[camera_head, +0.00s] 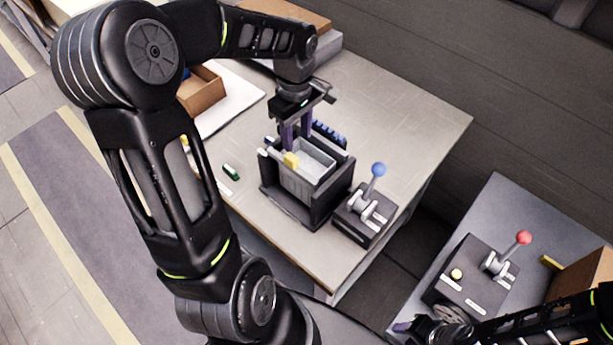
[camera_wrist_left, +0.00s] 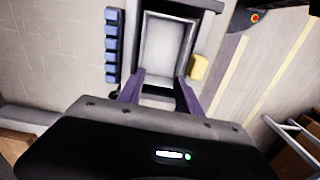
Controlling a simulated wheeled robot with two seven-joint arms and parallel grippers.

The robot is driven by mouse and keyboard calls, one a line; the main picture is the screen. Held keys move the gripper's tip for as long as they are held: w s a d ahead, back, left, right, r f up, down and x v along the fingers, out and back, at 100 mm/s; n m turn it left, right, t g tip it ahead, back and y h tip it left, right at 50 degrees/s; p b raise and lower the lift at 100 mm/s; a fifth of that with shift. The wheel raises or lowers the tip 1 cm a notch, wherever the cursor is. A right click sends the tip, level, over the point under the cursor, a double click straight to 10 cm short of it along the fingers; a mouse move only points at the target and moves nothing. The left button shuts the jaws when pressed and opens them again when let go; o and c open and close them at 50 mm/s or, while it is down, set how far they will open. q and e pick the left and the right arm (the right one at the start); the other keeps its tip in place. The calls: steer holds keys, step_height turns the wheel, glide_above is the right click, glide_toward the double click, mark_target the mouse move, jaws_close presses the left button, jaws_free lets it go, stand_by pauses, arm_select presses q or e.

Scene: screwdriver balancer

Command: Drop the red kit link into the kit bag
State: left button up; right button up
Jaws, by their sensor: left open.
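The kit bag (camera_head: 318,163) appears as an open grey box-shaped container in a black holder (camera_head: 310,204) on the table. It also shows in the left wrist view (camera_wrist_left: 163,48), where its visible inside looks empty. My left gripper (camera_head: 297,138) is over the back edge of the bag, pointing down. Its purple fingers are apart in the wrist view (camera_wrist_left: 160,92), with nothing visible between them. I cannot make out a red kit link in either view. My right gripper (camera_head: 404,325) is at the bottom edge of the head view, mostly cut off or hidden, beside the right-hand lever box.
A yellow block (camera_head: 290,160) is at the holder's left side. A row of blue pieces (camera_head: 329,132) stands behind the bag. A blue-knobbed lever box (camera_head: 363,213) stands close right. A green piece (camera_head: 231,172) lies left. A red-knobbed lever box (camera_head: 470,278) is on another table.

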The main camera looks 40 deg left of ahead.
arm_select(q)
step_height(320, 180, up, 5)
steer(key=shift+f, duration=0.1)
stand_by(1.0)
